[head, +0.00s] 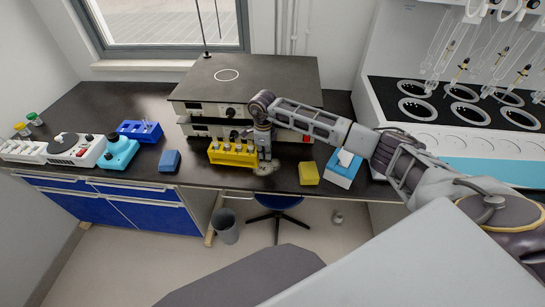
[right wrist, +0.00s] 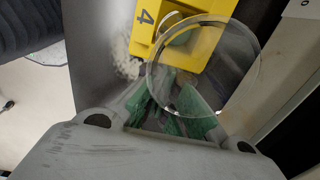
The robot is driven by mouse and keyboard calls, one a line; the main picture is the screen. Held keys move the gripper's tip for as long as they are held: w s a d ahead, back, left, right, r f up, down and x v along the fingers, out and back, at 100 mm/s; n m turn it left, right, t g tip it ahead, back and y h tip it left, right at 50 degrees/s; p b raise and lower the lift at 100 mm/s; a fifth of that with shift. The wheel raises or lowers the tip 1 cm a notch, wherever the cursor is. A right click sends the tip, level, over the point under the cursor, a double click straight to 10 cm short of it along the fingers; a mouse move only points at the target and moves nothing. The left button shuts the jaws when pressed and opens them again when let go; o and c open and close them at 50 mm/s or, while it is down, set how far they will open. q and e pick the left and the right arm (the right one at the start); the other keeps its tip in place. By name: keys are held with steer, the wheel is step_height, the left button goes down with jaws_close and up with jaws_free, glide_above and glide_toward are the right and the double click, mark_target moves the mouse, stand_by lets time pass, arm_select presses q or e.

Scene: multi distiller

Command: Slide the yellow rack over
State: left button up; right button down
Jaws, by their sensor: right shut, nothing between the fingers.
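My right gripper (head: 264,158) is pointed down close beside the rack's right end. In the right wrist view the rack (right wrist: 148,28), marked with a 4, lies just ahead of the shut green fingertips (right wrist: 178,112), with nothing held between them. I cannot tell whether they touch the rack. A clear round dish (right wrist: 252,72) overlaps the rack and fingers in that view. My left gripper is not in view.
A black-topped device (head: 290,80) stands behind the rack. A yellow block (head: 308,173) and a blue tissue box (head: 342,172) lie to the right. A blue block (head: 169,160) and a blue rack (head: 141,132) are to the left, with bare bench between the blue block and the yellow rack.

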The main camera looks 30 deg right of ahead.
mark_target(239, 150)
steer(key=w+a+b, duration=0.1)
steer(key=a, duration=0.1)
steer(key=w+a+b, duration=0.1)
steer(key=w+a, duration=0.1)
steer(key=w+a+b, duration=0.1)
steer(key=a, duration=0.1)
steer(key=shift+w+a+f+b, duration=0.1)
steer(key=shift+w+a+b, duration=0.2)
steer(key=shift+a+b, duration=0.1)
steer(key=shift+w+a+b, duration=0.3)
steer(key=shift+w+a, duration=0.2)
steer(key=shift+a, duration=0.25)
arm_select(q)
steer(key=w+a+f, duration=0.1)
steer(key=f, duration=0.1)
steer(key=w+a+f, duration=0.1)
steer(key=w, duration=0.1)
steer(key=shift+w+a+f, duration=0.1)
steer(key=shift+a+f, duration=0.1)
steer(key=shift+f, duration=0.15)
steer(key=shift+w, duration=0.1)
arm_select(e)
steer(key=shift+r, duration=0.25)
